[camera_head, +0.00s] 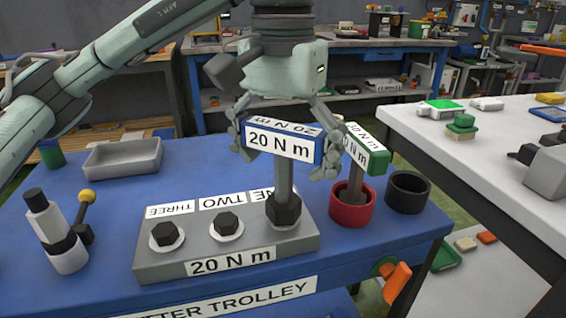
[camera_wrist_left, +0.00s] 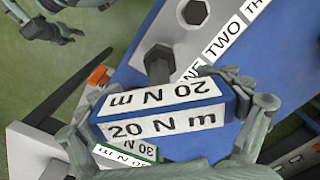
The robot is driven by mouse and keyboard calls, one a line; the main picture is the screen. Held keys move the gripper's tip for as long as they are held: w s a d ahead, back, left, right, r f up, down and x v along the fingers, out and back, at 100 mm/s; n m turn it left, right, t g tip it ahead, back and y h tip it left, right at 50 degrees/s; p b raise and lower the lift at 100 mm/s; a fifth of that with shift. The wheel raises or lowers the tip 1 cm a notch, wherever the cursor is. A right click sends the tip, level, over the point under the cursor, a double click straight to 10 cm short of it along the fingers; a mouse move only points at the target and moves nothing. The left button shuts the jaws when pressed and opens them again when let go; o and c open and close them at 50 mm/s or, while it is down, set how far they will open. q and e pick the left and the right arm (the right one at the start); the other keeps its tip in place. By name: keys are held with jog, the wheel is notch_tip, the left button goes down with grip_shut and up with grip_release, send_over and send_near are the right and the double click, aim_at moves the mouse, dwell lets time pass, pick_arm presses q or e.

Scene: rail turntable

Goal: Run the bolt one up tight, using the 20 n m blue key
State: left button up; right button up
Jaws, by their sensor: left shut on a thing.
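The blue key (camera_head: 284,143), labelled 20 N m, stands upright with its dark hex socket (camera_head: 284,208) down over the bolt one position on the grey block (camera_head: 165,262). The socket hides that bolt. My left gripper (camera_head: 285,145) is shut on the key's blue head from above, one finger at each end. In the left wrist view the blue key (camera_wrist_left: 165,112) fills the space between the fingers, with the socket (camera_wrist_left: 158,62) beyond it. Bolts two (camera_head: 227,224) and three (camera_head: 166,236) are bare. My right gripper (camera_wrist_left: 48,24) shows partly at the wrist view's top left; its opening is unclear.
A green 30 N m key (camera_head: 366,150) stands in a red cup (camera_head: 351,207) close to the right finger. A black cup (camera_head: 408,191) looks empty. A white-and-black cylinder (camera_head: 52,235), a yellow-knobbed lever (camera_head: 86,210) and a grey tray (camera_head: 122,158) are on the left.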

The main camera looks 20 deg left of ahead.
pick_arm(q)
jog(key=shift+m, duration=0.5)
jog(key=shift+m, duration=0.7)
jog(key=shift+m, duration=0.6)
jog(key=shift+m, duration=0.7)
